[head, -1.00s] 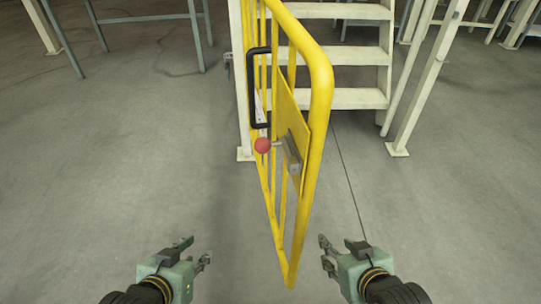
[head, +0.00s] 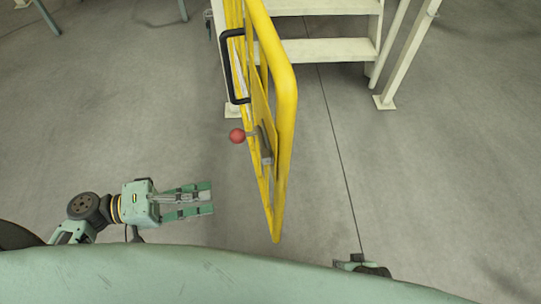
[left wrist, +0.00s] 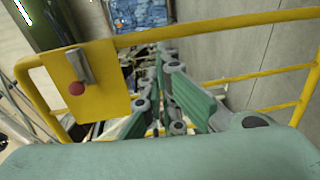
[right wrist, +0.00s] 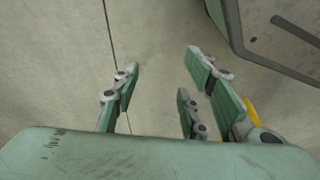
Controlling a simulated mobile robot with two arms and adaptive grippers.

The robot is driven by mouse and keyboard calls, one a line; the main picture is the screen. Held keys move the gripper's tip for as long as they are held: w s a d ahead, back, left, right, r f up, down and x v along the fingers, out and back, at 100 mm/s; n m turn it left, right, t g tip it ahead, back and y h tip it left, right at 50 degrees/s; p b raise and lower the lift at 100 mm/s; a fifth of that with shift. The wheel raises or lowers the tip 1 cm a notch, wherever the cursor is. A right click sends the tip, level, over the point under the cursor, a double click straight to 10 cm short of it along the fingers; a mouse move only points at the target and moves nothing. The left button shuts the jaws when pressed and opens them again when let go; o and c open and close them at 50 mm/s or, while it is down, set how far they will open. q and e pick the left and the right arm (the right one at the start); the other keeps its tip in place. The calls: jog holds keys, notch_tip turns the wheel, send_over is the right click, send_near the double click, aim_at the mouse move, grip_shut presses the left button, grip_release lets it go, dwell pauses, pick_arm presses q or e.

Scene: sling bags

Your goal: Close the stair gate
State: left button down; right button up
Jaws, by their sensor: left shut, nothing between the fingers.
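The yellow stair gate (head: 285,120) stands swung out from the stairs, its free end toward me. It has a black handle (head: 228,65), a latch plate and a red knob (head: 237,136) on its left side. My left gripper (head: 212,198) is shut and empty, left of the gate's lower end and pointing at it, apart from it. In the left wrist view the gate's top rail (left wrist: 220,30) and red knob (left wrist: 76,88) show beyond the fingers. My right gripper (right wrist: 160,65) is open and empty over bare floor; in the head view it is mostly hidden behind my body.
White stairs (head: 318,50) stand behind the gate, with a white post (head: 410,50) to their right. The grey floor is clear left and right of the gate. A blue packed stack (left wrist: 140,14) shows far off in the left wrist view.

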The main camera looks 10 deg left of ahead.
aim_at(269, 169)
pick_arm(q)
jog(key=w+d+r+t+h+p, duration=0.1)
jog(key=w+d+r, duration=0.1)
jog(key=w+d, duration=0.5)
jog(key=d, duration=0.4)
jog(key=shift+w+r+n, duration=0.2)
jog(key=shift+r+n, duration=0.2)
pick_arm(e)
jog(key=shift+g, duration=0.3)
jog(key=s+f, duration=0.1)
jog(key=s+d+f, duration=0.1)
jog(key=s+f, duration=0.1)
pick_arm(q)
jog(key=shift+d, duration=0.15)
pick_arm(e)
jog(key=shift+w, duration=0.1)
